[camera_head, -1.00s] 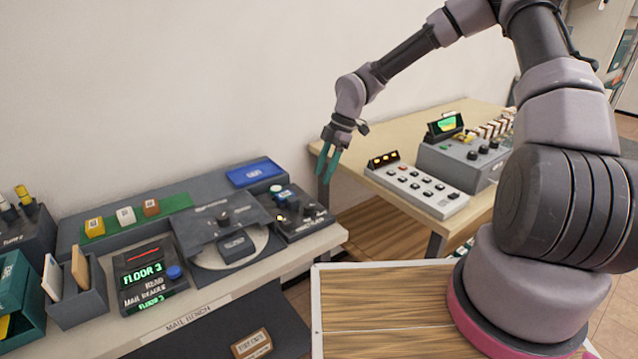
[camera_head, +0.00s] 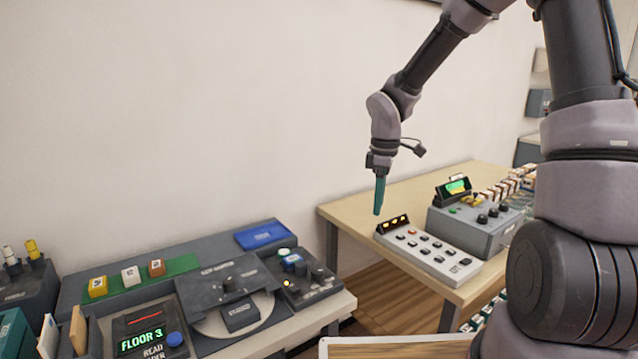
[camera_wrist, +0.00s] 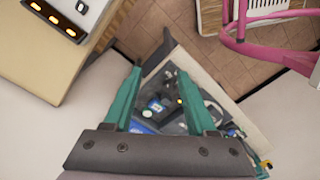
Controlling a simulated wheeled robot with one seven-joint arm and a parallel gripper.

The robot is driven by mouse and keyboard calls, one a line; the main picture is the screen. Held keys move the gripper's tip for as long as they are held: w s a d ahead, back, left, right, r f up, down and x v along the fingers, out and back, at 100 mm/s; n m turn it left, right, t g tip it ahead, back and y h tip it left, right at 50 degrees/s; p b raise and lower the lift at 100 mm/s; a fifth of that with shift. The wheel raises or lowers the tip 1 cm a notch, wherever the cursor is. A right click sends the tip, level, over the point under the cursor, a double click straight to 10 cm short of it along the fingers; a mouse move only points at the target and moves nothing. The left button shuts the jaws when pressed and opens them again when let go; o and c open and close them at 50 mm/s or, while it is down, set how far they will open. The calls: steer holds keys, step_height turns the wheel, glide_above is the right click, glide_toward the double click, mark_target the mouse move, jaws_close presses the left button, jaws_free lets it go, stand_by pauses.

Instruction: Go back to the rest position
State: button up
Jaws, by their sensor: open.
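My gripper (camera_head: 379,197) hangs from my raised arm, pointing down, in front of the wall near the left end of the wooden table in the head view. In the wrist view, its two teal fingers (camera_wrist: 153,98) stand apart with nothing between them. The mail bench shows beyond and below them there. The gripper appears apart from every surface.
The grey mail bench (camera_head: 328,307) at lower left carries a reader with a "FLOOR 3" display (camera_head: 140,341), a dark round-plate device (camera_head: 232,290) and a blue tray (camera_head: 263,236). The wooden table (camera_head: 345,212) holds a button panel (camera_head: 430,252) and a grey console (camera_head: 478,219).

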steer(key=s+d+r+m+t, duration=0.3)
steer(key=s+d+r+m, duration=0.2)
steer(key=s+r+m, duration=0.4)
steer(key=s+d+r+m+t+y, duration=0.1)
steer(key=s+d+r+m+t, duration=0.3)
steer(key=s+r+m, duration=0.5)
step_height(320, 180, up, 5)
steer(key=shift+s+d+r+y, duration=0.2)
steer(key=shift+s+d+y, duration=0.15)
steer(key=shift+s, duration=0.1)
